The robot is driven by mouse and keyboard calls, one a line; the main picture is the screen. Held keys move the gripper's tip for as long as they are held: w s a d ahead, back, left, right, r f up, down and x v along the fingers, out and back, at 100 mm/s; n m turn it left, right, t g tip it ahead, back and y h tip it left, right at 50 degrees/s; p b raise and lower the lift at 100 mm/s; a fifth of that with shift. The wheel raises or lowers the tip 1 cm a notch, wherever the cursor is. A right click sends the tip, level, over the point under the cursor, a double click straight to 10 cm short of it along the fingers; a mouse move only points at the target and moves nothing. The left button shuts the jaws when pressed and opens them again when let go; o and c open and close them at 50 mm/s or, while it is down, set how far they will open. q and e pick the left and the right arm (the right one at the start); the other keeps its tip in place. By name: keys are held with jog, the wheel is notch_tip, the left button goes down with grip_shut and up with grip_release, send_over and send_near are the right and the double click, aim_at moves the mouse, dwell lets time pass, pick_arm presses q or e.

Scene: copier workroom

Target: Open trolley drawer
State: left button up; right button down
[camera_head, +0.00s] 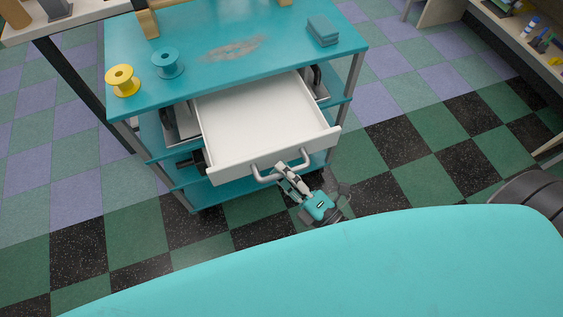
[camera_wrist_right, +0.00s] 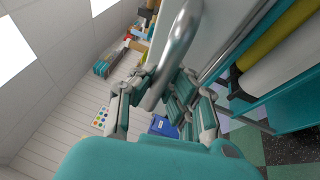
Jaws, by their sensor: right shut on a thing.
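The teal trolley (camera_head: 290,50) stands ahead of me in the head view. Its white drawer (camera_head: 260,112) is pulled well out toward me, and its inside looks empty. A grey bar handle (camera_head: 265,178) is on the drawer front; it also shows large in the right wrist view (camera_wrist_right: 180,45). In the right wrist view the fingers (camera_wrist_right: 158,92) lie on both sides of the bar. My left gripper is not in view.
A yellow spool (camera_head: 122,81), a teal spool (camera_head: 167,64) and a small teal block (camera_head: 322,30) are on the trolley top. Shelves with items (camera_head: 540,40) stand at the upper right. The checkered floor (camera_head: 410,145) right of the trolley is clear.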

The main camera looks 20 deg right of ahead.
jog(key=shift+s, duration=0.8)
jog(key=c, duration=1.6)
grip_release()
jog(key=shift+c, duration=0.2)
jog(key=o, duration=0.4)
jog(key=shift+c, duration=0.2)
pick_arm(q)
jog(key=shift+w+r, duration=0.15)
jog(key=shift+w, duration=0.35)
pick_arm(e)
jog(key=v, duration=1.2)
jog(key=shift+d, duration=0.1)
